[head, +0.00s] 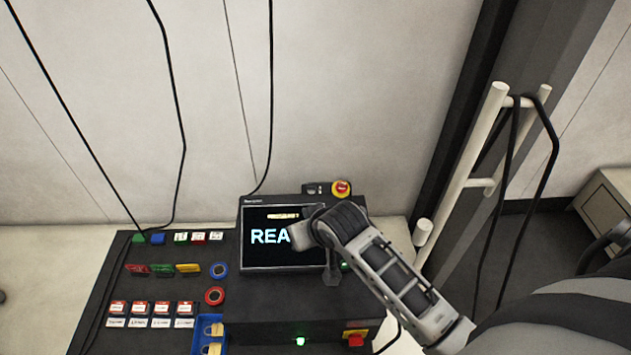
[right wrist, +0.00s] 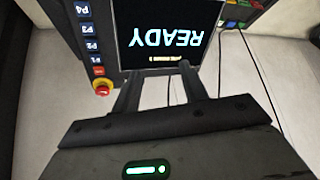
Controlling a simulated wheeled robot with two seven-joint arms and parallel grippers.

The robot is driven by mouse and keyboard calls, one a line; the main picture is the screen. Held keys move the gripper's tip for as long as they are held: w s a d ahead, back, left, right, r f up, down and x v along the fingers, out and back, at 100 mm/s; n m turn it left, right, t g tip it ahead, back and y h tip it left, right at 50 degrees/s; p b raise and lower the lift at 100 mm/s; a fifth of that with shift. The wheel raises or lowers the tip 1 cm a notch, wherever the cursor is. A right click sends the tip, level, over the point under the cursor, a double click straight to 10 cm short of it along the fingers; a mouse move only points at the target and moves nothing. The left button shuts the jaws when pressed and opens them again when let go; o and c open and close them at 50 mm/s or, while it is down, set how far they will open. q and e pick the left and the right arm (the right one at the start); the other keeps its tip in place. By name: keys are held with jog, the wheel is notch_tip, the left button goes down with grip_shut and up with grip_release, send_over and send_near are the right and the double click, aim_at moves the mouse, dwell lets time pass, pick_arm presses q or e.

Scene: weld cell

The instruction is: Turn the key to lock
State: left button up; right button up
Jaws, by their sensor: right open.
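No key can be made out for certain in either view; my right arm hides part of the control pendant. The pendant screen (head: 262,252) is lit, and it reads READY upside down in the right wrist view (right wrist: 170,25). My right gripper (head: 331,274) is in front of the right side of the screen in the head view. In the right wrist view its two dark fingers (right wrist: 160,72) are apart with nothing between them, their tips overlapping the screen's edge. My left gripper is not in view.
A red emergency stop (head: 341,187) on yellow sits above the pendant; a red button (right wrist: 103,88) shows beside keys P1 to P4. Blue and red rings, coloured tags and a blue bin (head: 196,335) lie left on the dark bench. A pale post (head: 465,165) with cables stands right.

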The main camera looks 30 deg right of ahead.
jog(key=w+d+r+m+g+h, duration=0.1)
jog(key=w+d+r+m+g, duration=0.15)
jog(key=w+r, duration=0.3)
jog(key=m+h, duration=0.1)
jog(key=m, duration=0.1)
send_near(312, 189)
jog(key=shift+g, duration=0.35)
jog(key=b+x, duration=0.1)
jog(key=x, duration=0.3)
jog(key=w+b+x, duration=0.1)
jog(key=b+x, duration=0.1)
jog(key=x, duration=0.2)
jog(key=shift+w+d+r, duration=0.1)
jog(key=shift+w+r, duration=0.05)
jog(key=shift+c, duration=0.3)
grip_shut()
